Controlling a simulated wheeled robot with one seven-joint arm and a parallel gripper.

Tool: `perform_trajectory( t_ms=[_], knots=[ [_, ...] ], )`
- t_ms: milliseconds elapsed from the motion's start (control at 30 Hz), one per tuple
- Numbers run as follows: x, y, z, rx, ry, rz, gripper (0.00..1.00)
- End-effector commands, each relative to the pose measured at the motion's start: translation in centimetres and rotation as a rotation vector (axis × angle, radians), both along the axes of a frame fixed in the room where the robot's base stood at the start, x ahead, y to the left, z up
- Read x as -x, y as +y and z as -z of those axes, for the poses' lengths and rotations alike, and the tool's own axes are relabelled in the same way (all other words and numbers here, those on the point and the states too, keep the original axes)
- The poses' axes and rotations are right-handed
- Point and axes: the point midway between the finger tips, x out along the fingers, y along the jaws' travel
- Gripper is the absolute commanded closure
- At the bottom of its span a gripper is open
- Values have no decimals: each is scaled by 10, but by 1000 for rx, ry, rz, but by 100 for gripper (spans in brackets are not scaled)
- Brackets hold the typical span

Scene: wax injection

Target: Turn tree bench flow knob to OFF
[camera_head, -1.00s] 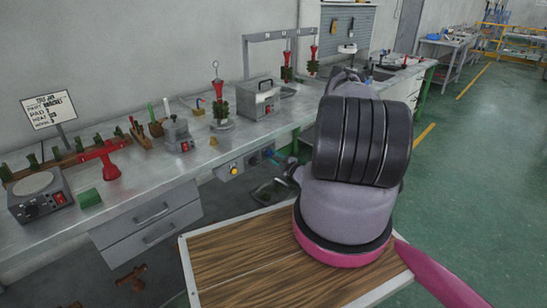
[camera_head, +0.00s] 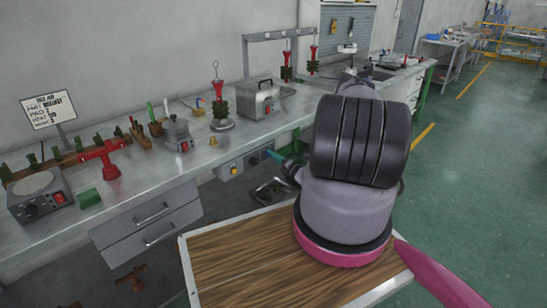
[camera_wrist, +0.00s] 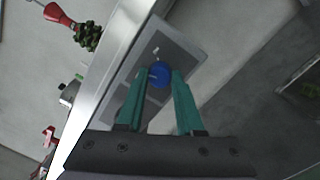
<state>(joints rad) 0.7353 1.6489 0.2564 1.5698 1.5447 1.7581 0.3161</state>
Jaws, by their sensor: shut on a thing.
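A blue knob (camera_wrist: 160,75) sits on a grey control panel (camera_wrist: 185,50) on the bench front in the wrist view. A small pale mark shows just above it. The fingers of my gripper (camera_wrist: 162,77) are shut on the knob, one on each side. In the head view the teal fingers of my gripper (camera_head: 273,155) reach the right end of the panel (camera_head: 225,171) under the bench edge. The knob's setting and any labels are too small to read.
The metal bench (camera_head: 135,185) carries a red-and-green wax tree (camera_head: 220,100), a grey box (camera_head: 258,98) and a hot plate (camera_head: 37,192). Drawers (camera_head: 150,225) hang below it, left of the panel. Green floor (camera_head: 460,150) is open on the right.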

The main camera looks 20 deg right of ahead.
Motion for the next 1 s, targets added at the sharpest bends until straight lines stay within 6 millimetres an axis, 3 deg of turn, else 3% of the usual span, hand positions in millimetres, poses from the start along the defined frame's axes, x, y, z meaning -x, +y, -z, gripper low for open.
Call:
perform_trajectory(
  t_ms=[500,1000],
  knots=[
    [1,-1,2,355,-127,-1,100],
    [1,-1,2,448,-159,-1,100]
  ],
)
